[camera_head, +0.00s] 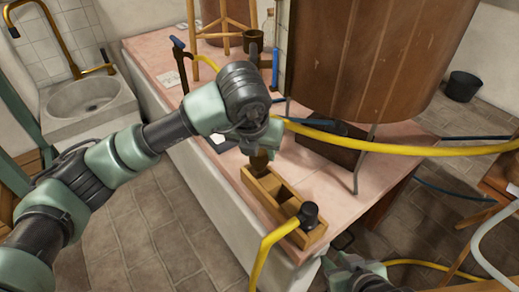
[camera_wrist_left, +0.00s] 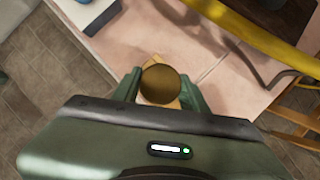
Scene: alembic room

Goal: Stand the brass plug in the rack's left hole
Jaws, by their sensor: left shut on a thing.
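The brass plug (camera_wrist_left: 160,84) shows as a round brown-gold top between the two green fingers of my left gripper (camera_wrist_left: 158,92), which is shut on it. In the head view the plug (camera_head: 259,163) points down below my left gripper (camera_head: 262,148), at the left end of the wooden rack (camera_head: 284,193). The plug's lower end meets the rack's far left part in the picture; I cannot tell whether it is inside the left hole or just above it. My right gripper (camera_head: 352,268) is at the bottom edge, partly cut off; its fingers are unclear.
A black-headed fitting with a yellow hose (camera_head: 265,255) sits at the rack's right end. A large copper vessel (camera_head: 375,55) stands behind on the pink counter (camera_head: 318,172). Another yellow hose (camera_head: 400,149) crosses in front of it. A stone sink (camera_head: 88,103) is at left.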

